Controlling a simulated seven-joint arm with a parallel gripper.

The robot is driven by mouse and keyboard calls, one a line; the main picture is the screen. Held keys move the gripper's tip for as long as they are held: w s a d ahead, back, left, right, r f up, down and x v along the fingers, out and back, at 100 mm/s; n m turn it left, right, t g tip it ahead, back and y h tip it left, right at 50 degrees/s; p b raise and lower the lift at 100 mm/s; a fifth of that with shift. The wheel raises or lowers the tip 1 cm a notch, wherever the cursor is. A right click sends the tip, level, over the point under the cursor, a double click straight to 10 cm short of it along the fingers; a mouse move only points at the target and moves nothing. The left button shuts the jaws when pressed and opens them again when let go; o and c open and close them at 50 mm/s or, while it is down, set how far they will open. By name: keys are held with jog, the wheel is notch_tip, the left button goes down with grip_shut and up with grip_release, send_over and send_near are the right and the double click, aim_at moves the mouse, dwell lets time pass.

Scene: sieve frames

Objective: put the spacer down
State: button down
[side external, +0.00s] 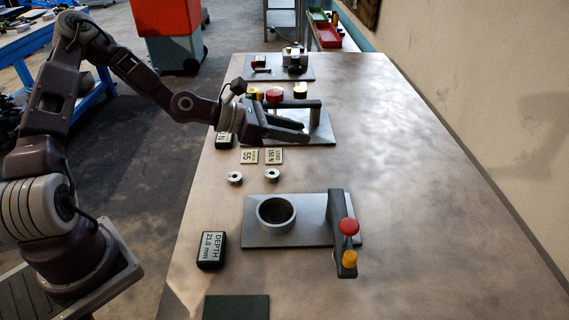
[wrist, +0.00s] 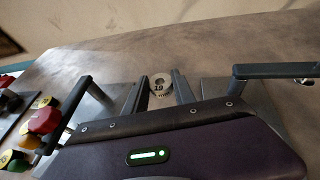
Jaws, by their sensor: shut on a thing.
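In the side view the gripper is over the near part of the middle station, and the spacer cannot be made out there. Two similar metal rings, one on the left (side external: 235,178) and one on the right (side external: 272,175), lie on the table nearer the camera.
A round cup (side external: 276,232) stands on a metal plate (side external: 318,215), beside a post with red and yellow knobs (side external: 340,215). Two printed tags (side external: 262,156), a depth display (side external: 211,250) and a dark pad (side external: 236,307) lie nearby. The table's right side (side external: 440,220) is clear.

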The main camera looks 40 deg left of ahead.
jog(key=a+r+n+t+y, duration=0.1)
jog(key=a+r+n+y, duration=0.2)
jog(key=r, duration=0.4)
jog(key=a+r+n+t+y, duration=0.1)
jog(key=r+n+y, duration=0.3)
jog(key=r, duration=0.3)
jog(key=s+d+f+m+g+h, duration=0.15)
jog(key=d+m+h, duration=0.25)
jog(key=d, duration=0.6)
jog(key=s+d+m+g+h, duration=0.1)
jog(key=s+d+m+h, duration=0.2)
jog(key=d, duration=0.8)
jog(key=s+d+r+m+g+h, duration=0.1)
jog(key=s+d+m+g+h, duration=0.65)
jog(key=s+d, duration=1.1)
jog(key=shift+m+y, duration=0.55)
jog(key=shift+y, duration=0.3)
notch_tip(320, 180, down, 24)
jog(key=shift+s+a, duration=0.15)
jog(key=shift+f, duration=0.15)
